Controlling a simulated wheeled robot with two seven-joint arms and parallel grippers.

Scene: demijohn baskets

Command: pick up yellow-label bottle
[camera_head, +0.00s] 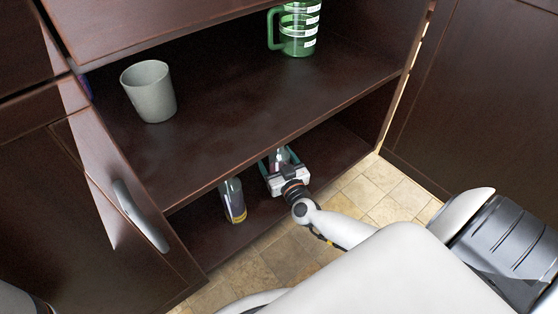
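A dark, narrow bottle with a yellow band on its label (233,201) stands on the low shelf of the cabinet, near its front edge. My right gripper (278,159) reaches into the low shelf just right of this bottle and apart from it. Its two fingers are spread, with another bottle (281,157) showing between or just behind them. The gripper's body hides the lower part of that second bottle, and I cannot tell whether the fingers touch it. My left gripper is out of view.
A grey cup (149,92) and a green measuring jug (299,30) stand on the middle shelf (226,98), above the low shelf. An open cabinet door (105,215) stands at the left. Tiled floor (372,192) lies in front.

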